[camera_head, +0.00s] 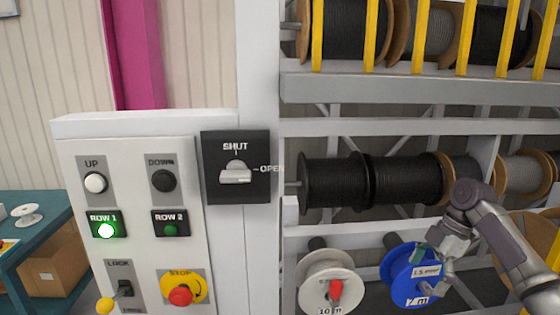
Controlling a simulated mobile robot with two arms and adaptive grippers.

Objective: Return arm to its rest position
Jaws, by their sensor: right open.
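My right arm (500,235) comes in from the right edge, in front of the cable rack. My right gripper (432,268) is open and empty, over the right part of a blue reel (401,284) marked 7 m. It covers part of the reel, and I cannot tell whether it touches it. My left gripper is not in view.
A white control panel (143,142) with lit ROW 1 button (106,231) stands left of the rack. A white reel (318,268) marked 10 m hangs left of the blue one. A blue-green table (42,212) stands far left.

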